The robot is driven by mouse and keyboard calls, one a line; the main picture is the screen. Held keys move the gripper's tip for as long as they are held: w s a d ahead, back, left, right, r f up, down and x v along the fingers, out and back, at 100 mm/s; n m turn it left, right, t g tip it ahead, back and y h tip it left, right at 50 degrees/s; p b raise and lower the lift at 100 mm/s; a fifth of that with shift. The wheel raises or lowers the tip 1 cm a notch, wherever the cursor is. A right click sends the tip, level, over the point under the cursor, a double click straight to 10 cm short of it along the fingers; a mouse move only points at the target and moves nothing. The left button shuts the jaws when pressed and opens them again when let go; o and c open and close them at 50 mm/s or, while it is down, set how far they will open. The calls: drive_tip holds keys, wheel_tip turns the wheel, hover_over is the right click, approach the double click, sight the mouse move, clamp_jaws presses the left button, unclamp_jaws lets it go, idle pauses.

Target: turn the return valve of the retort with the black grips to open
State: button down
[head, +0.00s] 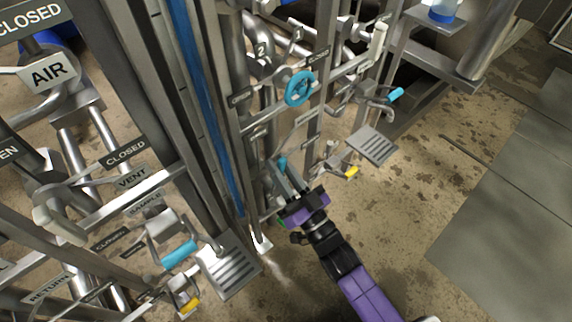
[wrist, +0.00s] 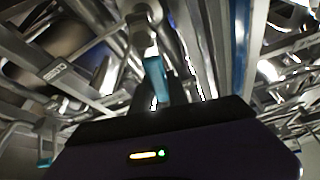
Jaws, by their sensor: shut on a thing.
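My gripper (head: 288,177) is low in the gap between two pipe stands in the head view. Its two grey fingers are shut on a teal lever grip (head: 282,162). In the wrist view the teal grip (wrist: 156,78) stands up from behind my dark gripper body, below a metal pipe fitting (wrist: 142,28). My gripper hides the grip's lower end and part of its valve. I see no black grips; the grips in view are teal or yellow. A RETURN label (head: 48,289) is at the lower left, away from my gripper. I cannot read a label at the held lever.
A teal handwheel (head: 299,88) is above my gripper. Other teal levers (head: 178,253) (head: 396,94) and yellow ones (head: 190,305) (head: 351,172) are on both sides. Slotted trays (head: 229,266) (head: 371,146) and a blue upright (head: 205,110) flank the gap. Floor at the right is clear.

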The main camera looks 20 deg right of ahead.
drive_tip(key=shift+s+a+n+g+y, duration=0.2)
drive_tip(key=shift+a+n+y, duration=0.35)
drive_tip(key=shift+n, duration=0.6)
drive_tip(key=shift+s+a+n+g+y, duration=0.15)
drive_tip(key=shift+a+n+y, duration=0.4)
drive_tip(key=shift+n, duration=0.6)
drive_tip(key=c, duration=1.3)
unclamp_jaws()
drive_tip(key=shift+d, duration=0.1)
drive_tip(key=p+v, duration=0.1)
drive_tip(key=v, duration=0.6)
drive_tip(key=shift+s+d+f+p, duration=0.15)
drive_tip(key=shift+s+p, duration=0.15)
drive_tip(key=shift+p, duration=0.05)
